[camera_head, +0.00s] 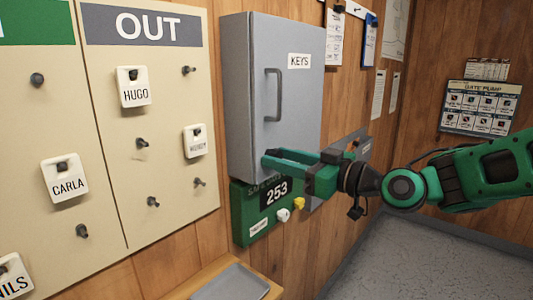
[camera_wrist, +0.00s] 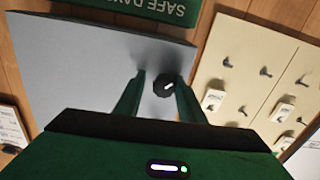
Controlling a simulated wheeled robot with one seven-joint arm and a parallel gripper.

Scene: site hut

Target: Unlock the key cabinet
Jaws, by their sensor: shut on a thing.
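The grey key cabinet (camera_head: 300,95) hangs on the wood wall, its door closed, with a "KEYS" label (camera_head: 299,61) and a bar handle (camera_head: 273,95). My gripper (camera_head: 270,159) is at the lower left corner of the door. In the wrist view, the cabinet (camera_wrist: 90,60) appears turned over, and my gripper (camera_wrist: 161,78) has its fingers on either side of a round dark lock knob (camera_wrist: 166,87) with a short white mark. The gripper is shut on this knob. In the head view the fingers hide the knob.
A green board (camera_head: 250,208) showing 253 hangs just below the cabinet, with small white and yellow knobs. A peg board (camera_head: 110,180) with name tags is on the left. A grey tray (camera_head: 230,284) lies on a wooden ledge below. Floor is clear at right.

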